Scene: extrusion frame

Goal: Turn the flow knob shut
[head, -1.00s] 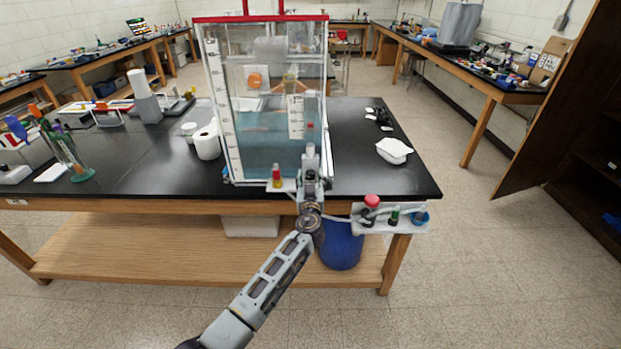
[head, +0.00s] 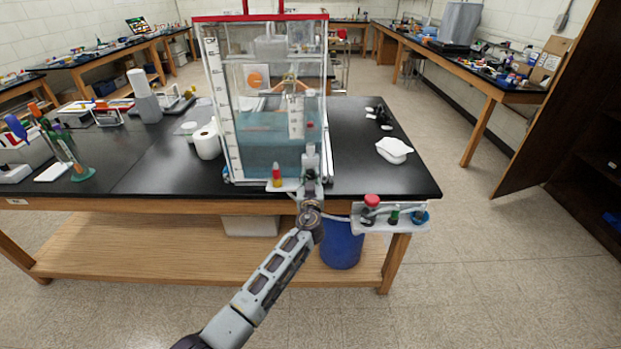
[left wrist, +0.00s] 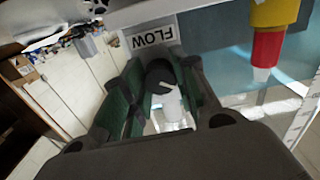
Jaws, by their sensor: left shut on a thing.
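A dark round flow knob (left wrist: 160,76) with a white pointer mark sits beside a white label (left wrist: 151,36) reading FLOW, upside down in the left wrist view. My left gripper (left wrist: 166,85) is shut on the knob, with a finger on each side of it. In the head view my left gripper (head: 311,165) is at the front right corner of the clear water tank (head: 227,120), and it hides the knob there. My right gripper is in neither view.
A yellow and red fitting (head: 277,178) stands just left of my gripper; it also shows in the left wrist view (left wrist: 268,36). A white shelf (head: 400,227) with a red-topped valve is at the bench's front right. A blue bucket (head: 341,246) stands below.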

